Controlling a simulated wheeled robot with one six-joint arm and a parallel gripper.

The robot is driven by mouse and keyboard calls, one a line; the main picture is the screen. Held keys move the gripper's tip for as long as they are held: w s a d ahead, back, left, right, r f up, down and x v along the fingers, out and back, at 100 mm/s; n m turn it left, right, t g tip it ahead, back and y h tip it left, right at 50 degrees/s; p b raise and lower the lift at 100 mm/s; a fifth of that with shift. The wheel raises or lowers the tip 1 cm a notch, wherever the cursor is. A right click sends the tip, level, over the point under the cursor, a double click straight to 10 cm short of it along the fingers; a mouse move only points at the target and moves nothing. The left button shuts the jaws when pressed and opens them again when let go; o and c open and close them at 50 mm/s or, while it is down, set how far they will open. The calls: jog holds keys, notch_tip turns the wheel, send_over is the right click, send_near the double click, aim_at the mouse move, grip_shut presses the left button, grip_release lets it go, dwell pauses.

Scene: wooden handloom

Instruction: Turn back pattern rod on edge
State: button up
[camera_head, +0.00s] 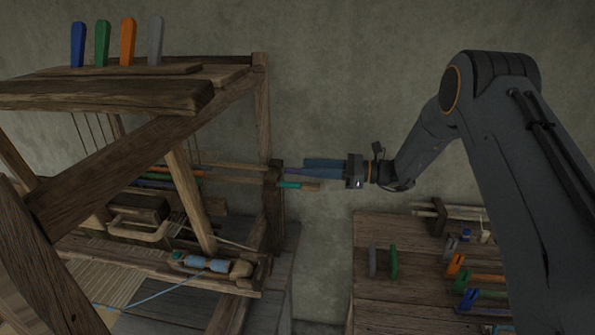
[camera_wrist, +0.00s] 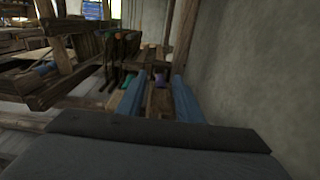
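The wooden loom (camera_head: 120,98) fills the left of the head view. Several coloured pattern rods (camera_head: 158,177) run through it. A purple-ended rod (camera_head: 292,170) and a teal-banded rod (camera_head: 290,185) stick out past its right post. My gripper (camera_head: 306,168) reaches in level from the right, with its fingertips close to the purple end. In the wrist view, my two blue fingers (camera_wrist: 158,82) stand apart, and the purple end (camera_wrist: 161,79) shows between their tips with gaps beside it. A green end (camera_wrist: 128,80) lies left of the fingers. Whether any rod is on edge is too small to tell.
A wooden side table (camera_head: 400,295) at the lower right holds coloured tools, including a green one (camera_head: 393,262). Several coloured pegs (camera_head: 128,42) stand on the loom's top. A plain wall (camera_wrist: 250,70) runs close along my gripper's right side in the wrist view.

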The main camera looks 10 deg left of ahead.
jog(key=d+f, duration=0.2)
jog(key=d, duration=0.2)
jog(key=shift+w+a+r+p, duration=0.1)
jog(key=shift+a+p, duration=0.7)
jog(key=shift+a, duration=1.15)
jog(key=shift+w+a+p, duration=0.1)
jog(key=shift+a+p, duration=0.7)
jog(key=shift+a, duration=1.1)
